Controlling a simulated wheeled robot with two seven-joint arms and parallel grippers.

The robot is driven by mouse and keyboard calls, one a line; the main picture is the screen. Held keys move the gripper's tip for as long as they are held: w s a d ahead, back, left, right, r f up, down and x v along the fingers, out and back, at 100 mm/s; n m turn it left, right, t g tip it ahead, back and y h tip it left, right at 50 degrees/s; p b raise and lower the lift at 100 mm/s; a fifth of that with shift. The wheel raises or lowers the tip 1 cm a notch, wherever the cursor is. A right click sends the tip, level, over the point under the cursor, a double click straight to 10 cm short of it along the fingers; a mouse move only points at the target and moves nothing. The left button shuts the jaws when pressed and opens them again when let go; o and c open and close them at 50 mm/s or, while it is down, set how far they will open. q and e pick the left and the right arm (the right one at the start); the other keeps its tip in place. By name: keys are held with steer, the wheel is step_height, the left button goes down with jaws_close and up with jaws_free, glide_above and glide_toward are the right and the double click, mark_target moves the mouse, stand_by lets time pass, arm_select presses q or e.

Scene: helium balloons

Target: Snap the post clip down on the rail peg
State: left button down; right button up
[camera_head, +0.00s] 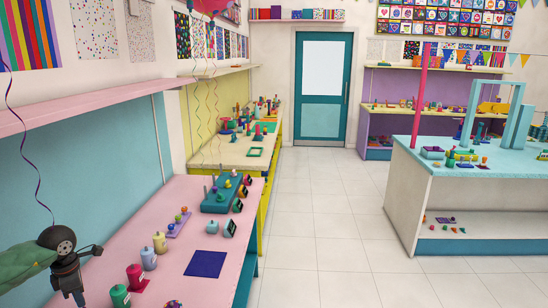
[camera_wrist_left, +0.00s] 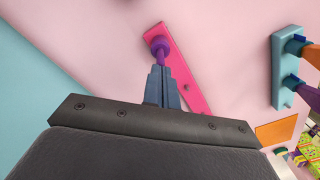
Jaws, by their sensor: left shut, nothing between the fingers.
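My left gripper (camera_head: 72,284) is at the lower left of the head view, over the near end of the pink table. In the left wrist view its dark fingers (camera_wrist_left: 162,86) are shut together and empty. Just beyond their tips is a purple post-like piece with a round head (camera_wrist_left: 160,46), standing at one end of a magenta bar (camera_wrist_left: 187,72). Whether the fingertips touch it I cannot tell. Which piece is the post clip and which the rail peg is unclear. My right gripper is in neither view.
A teal bar with purple and orange pegs (camera_wrist_left: 281,75) is at the right of the wrist view. On the pink table stand green (camera_head: 120,296), red (camera_head: 135,274) and other canisters, near a blue square mat (camera_head: 206,263). A pink shelf (camera_head: 90,88) overhangs behind.

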arm_select(q)
steer(key=shift+r+p, duration=0.3)
steer(key=shift+r, duration=1.9)
